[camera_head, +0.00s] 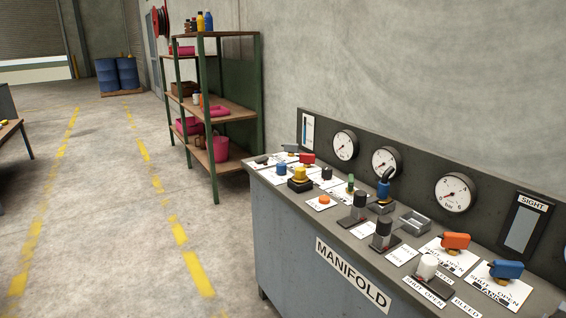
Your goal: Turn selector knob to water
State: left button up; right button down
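The grey manifold console (290,225) stands at the right, with controls on its sloping top. I cannot tell for sure which control is the selector knob, and I can read no "water" label. Two black upright knobs with grey tops, one farther (359,206) and one nearer (382,235), stand mid-panel beside small white labels. A white knob (427,267) stands by a "SHUT OPEN" label. An orange lever (456,240) and a blue lever (506,270) sit at the right. Neither of my grippers shows.
Toward the panel's far end are a yellow knob (299,174), a red lever (307,158) and an orange button (324,199). Gauges (455,192) line the back panel. A green shelf rack (213,115) stands beyond. The floor left of the console is clear.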

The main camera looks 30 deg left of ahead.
aim_at(281, 167)
jog(key=i+j+z, duration=0.15)
jog(key=j, duration=0.6)
jog(key=i+j+z, duration=0.2)
jog(key=j, duration=0.55)
jog(key=i+j+z, duration=0.15)
jog(key=j, duration=0.65)
jog(key=i+j+z, duration=0.2)
jog(key=j, duration=0.55)
jog(key=k, duration=0.1)
